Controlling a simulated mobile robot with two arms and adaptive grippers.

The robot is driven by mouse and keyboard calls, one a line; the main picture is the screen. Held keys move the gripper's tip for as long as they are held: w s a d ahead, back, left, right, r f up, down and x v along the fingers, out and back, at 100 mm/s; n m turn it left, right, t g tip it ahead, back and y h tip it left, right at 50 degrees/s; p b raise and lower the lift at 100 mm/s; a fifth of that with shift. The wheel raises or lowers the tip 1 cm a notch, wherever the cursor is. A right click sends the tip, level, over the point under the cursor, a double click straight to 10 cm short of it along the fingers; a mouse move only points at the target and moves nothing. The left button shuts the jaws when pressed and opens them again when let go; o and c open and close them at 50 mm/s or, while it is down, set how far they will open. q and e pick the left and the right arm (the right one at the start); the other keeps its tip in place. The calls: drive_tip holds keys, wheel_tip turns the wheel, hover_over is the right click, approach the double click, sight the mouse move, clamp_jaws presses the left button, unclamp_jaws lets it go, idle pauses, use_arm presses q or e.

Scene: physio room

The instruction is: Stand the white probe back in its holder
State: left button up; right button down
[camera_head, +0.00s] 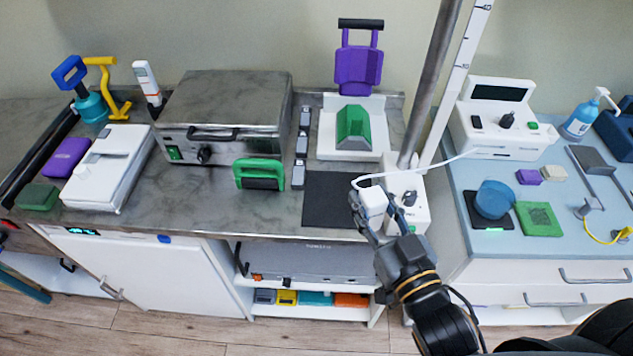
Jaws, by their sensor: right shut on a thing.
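The white probe (371,201) is between the fingers of my right gripper (376,213), which is shut on it. It is above the right edge of the black mat, just left of a small white box (419,213) with a dark knob. A white cable (430,167) runs from the probe to the white control unit (500,125) with a dark screen. I cannot tell which part is the probe's holder; the gripper and arm cover part of the small white box. My left gripper is not in view.
A metal pole (432,80) and a white ruler stand right beside the small box. A black mat (330,195) lies on the counter. A white tray (326,143) holds a green block. A blue-topped cabinet (465,180) with several items stands at the right.

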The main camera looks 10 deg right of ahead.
drive_tip(key=w+b, duration=0.1)
drive_tip(key=w+f+b, duration=0.1)
drive_tip(key=b, duration=0.1)
drive_tip(key=w+f+b, duration=0.1)
drive_tip(key=w+b, duration=0.1)
drive_tip(key=shift+w+d+f, duration=0.1)
drive_tip(key=shift+f, duration=0.15)
drive_tip(key=w+f, duration=0.3)
drive_tip(key=w+f+p, duration=0.1)
drive_tip(key=w+f, duration=0.2)
drive_tip(key=w+a+f, duration=0.1)
drive_tip(key=w+f, duration=0.2)
drive_tip(key=shift+w+f+p, duration=0.1)
drive_tip(key=shift+f+p, duration=0.2)
drive_tip(key=shift+p, duration=0.1)
drive_tip(key=shift+f, duration=0.4)
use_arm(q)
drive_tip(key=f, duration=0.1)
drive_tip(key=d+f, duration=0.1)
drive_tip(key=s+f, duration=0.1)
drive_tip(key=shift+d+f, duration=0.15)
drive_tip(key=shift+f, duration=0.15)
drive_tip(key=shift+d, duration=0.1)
use_arm(e)
drive_tip(key=shift+f, duration=0.1)
